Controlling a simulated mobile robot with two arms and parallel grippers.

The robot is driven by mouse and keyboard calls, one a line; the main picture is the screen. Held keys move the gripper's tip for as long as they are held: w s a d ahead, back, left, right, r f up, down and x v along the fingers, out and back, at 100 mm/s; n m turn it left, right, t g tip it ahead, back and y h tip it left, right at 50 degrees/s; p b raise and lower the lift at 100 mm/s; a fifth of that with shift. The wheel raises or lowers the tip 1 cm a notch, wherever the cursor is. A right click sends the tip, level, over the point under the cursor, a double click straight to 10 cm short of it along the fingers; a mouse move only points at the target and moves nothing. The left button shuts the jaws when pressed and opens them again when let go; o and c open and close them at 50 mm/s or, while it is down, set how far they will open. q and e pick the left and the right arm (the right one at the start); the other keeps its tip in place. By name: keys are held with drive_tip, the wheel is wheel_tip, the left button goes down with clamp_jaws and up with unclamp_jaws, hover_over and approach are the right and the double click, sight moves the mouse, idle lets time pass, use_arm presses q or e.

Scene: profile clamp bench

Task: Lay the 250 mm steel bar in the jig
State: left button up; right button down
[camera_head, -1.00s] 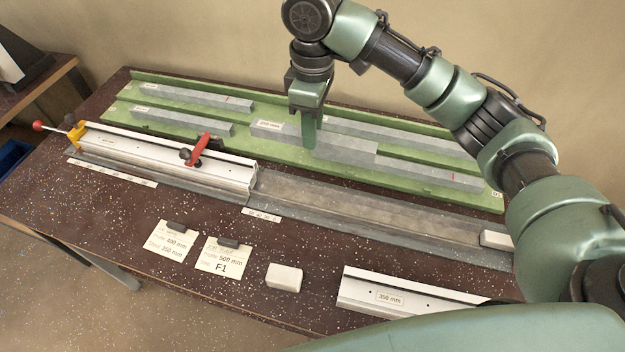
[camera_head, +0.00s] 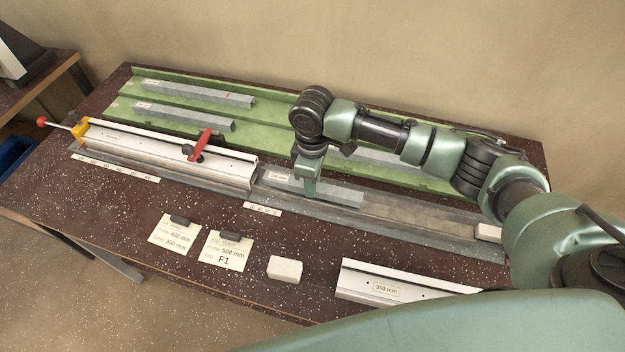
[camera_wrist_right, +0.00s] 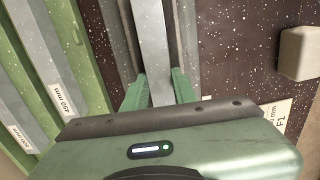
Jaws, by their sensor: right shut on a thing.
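The grey steel bar (camera_head: 335,193) is in my right gripper (camera_head: 304,194), over the grey channel of the jig (camera_head: 420,222). It lies lengthwise along the channel, close to the end of the clamped white profile. I cannot tell whether it touches the channel floor. In the right wrist view the bar (camera_wrist_right: 153,45) passes between the two green fingers of the right gripper (camera_wrist_right: 160,90), which are shut on it. A pale label shows on its left part in the head view, too small to read surely. My left gripper is not in view.
A white profile (camera_head: 150,150) with a red-handled clamp (camera_head: 200,145) fills the jig's left part. A pale block (camera_head: 488,232) sits at its right end. Several bars lie on the green rack (camera_head: 135,90) behind. Cards, a white block (camera_head: 285,269) and a 350 mm profile (camera_head: 400,285) lie in front.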

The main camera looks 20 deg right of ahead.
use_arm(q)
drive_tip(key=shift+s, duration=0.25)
use_arm(e)
drive_tip(key=shift+f, duration=0.1)
drive_tip(key=shift+s+f, duration=0.3)
drive_tip(key=shift+f, duration=0.35)
drive_tip(key=c, duration=1.1)
unclamp_jaws()
drive_tip(key=shift+s+f, duration=0.1)
drive_tip(key=r, duration=0.2)
drive_tip(key=w+r+b, duration=0.1)
drive_tip(key=r, duration=0.1)
drive_tip(key=shift+r, duration=0.2)
use_arm(q)
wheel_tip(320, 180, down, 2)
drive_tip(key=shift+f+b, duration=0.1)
drive_tip(key=shift+b, duration=0.5)
use_arm(e)
wheel_tip(320, 180, up, 9)
drive_tip(key=shift+s+r, duration=0.1)
drive_tip(key=shift+s, duration=0.05)
